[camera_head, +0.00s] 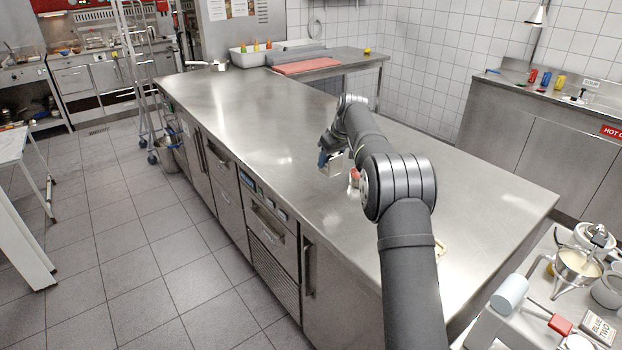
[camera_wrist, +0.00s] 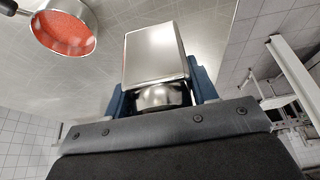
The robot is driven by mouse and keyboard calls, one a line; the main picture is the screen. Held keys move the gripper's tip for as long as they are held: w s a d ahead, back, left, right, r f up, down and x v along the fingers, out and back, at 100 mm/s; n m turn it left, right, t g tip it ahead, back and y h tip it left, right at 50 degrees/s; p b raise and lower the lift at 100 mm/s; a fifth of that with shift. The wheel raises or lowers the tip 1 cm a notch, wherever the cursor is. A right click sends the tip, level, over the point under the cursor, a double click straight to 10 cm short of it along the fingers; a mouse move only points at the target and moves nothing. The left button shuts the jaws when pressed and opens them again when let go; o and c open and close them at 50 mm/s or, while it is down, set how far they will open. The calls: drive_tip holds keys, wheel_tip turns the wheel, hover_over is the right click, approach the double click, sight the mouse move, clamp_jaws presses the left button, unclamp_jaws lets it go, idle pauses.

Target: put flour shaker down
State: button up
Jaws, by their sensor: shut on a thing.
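The flour shaker (camera_wrist: 155,55) is a shiny metal container with a boxy end and a rounded metal part between the fingers. My gripper (camera_wrist: 161,92) is shut on it, with a blue finger on each side. In the head view my gripper (camera_head: 328,158) is over the steel counter (camera_head: 235,115), and the shaker (camera_head: 337,165) shows as a small silver shape at the fingers. I cannot tell whether the shaker touches the counter.
A pan (camera_wrist: 64,27) with red contents is close to the shaker; its red contents (camera_head: 354,175) show beside my arm in the head view. A red board (camera_head: 306,65) and bottles stand at the far end. The counter's left part is clear.

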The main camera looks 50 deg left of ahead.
drive_tip(key=s+a+f, duration=0.1)
drive_tip(key=a, duration=0.1)
drive_tip(key=s+a+f, duration=0.2)
drive_tip(key=a+f, duration=0.1)
drive_tip(key=shift+s+a, duration=0.2)
drive_tip(key=shift+a, duration=0.15)
drive_tip(key=shift+f, duration=1.95)
drive_tip(key=shift+f, duration=0.1)
drive_tip(key=shift+f, duration=0.1)
drive_tip(key=o, duration=1)
drive_tip(key=shift+o, duration=0.2)
drive_tip(key=v, duration=1.2)
